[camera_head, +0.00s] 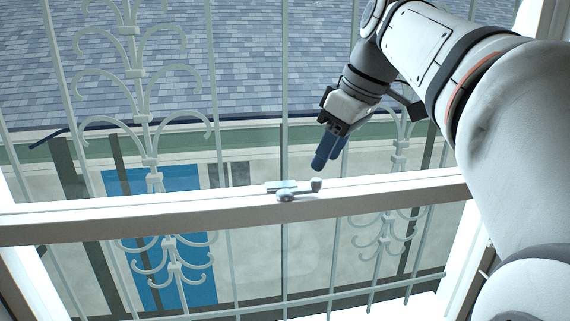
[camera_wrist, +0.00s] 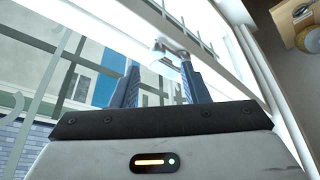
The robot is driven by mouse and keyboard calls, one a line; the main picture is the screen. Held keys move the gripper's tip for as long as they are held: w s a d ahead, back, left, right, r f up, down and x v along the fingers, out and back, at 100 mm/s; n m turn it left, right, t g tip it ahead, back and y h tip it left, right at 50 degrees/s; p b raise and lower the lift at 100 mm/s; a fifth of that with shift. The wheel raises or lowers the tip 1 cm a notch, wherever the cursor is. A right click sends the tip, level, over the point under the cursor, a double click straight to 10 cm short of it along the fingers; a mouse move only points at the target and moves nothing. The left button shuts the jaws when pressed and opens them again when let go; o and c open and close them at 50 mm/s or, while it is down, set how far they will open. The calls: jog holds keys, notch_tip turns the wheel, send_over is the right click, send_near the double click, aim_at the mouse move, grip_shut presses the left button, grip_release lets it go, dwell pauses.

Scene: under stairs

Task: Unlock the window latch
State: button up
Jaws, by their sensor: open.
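The window latch (camera_head: 294,188) is a small grey metal fitting with a rounded knob at its right end. It sits on top of the white horizontal window rail (camera_head: 120,217), near the middle. It also shows in the wrist view (camera_wrist: 172,48), ahead of and between the fingers. My gripper (camera_head: 325,163) is above and just right of the latch in the head view, with its blue fingers pointing down toward the knob. In the wrist view the two fingers (camera_wrist: 160,85) are apart with nothing held between them. The fingers appear clear of the latch.
White ornamental window bars (camera_head: 150,130) stand behind the rail. The white right window frame (camera_head: 466,262) is close to my arm. A wooden object with a round metal part (camera_wrist: 298,22) shows at the upper right of the wrist view. The rail left of the latch is clear.

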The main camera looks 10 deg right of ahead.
aim_at(317, 179)
jog(key=shift+x, duration=2.65)
jog(key=shift+d, duration=0.15)
grip_shut()
